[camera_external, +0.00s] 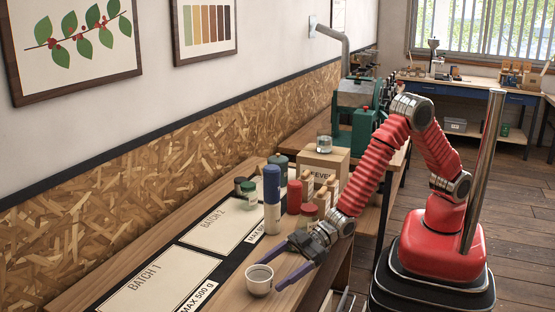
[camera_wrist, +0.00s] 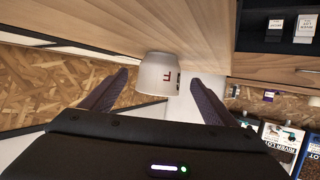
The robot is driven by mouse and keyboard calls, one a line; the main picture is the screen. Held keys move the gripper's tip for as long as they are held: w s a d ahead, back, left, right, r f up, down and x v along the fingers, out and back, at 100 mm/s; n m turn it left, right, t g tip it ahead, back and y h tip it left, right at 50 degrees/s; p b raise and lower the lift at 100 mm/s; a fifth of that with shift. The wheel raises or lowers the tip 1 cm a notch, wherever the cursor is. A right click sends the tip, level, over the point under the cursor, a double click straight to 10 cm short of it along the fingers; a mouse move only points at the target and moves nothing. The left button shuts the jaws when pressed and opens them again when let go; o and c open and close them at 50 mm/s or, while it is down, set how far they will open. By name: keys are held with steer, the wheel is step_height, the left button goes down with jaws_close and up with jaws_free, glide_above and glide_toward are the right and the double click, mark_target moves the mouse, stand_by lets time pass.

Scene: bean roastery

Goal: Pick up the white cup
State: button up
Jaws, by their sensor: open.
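The white cup (camera_external: 259,281) stands upright near the front edge of the wooden workbench, by the black mat strip. I cannot tell whether either finger touches the cup.
A tall blue bottle (camera_external: 272,200), a red container (camera_external: 294,197) and several other jars stand farther back on the bench. The flat Batch 1 (camera_external: 160,285) and Batch 2 (camera_external: 222,227) panels are clear.

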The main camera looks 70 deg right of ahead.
mark_target(249, 288)
steer(key=shift+r+x, duration=0.1)
steer(key=shift+x, duration=1.2)
steer(key=shift+r+x, duration=0.15)
steer(key=shift+x, duration=1.15)
steer(key=shift+w, duration=0.1)
steer(key=shift+c, duration=0.5)
steer(key=c, duration=1.2)
steer(key=shift+o, duration=0.2)
steer(key=shift+r, duration=0.1)
step_height(249, 288, up, 10)
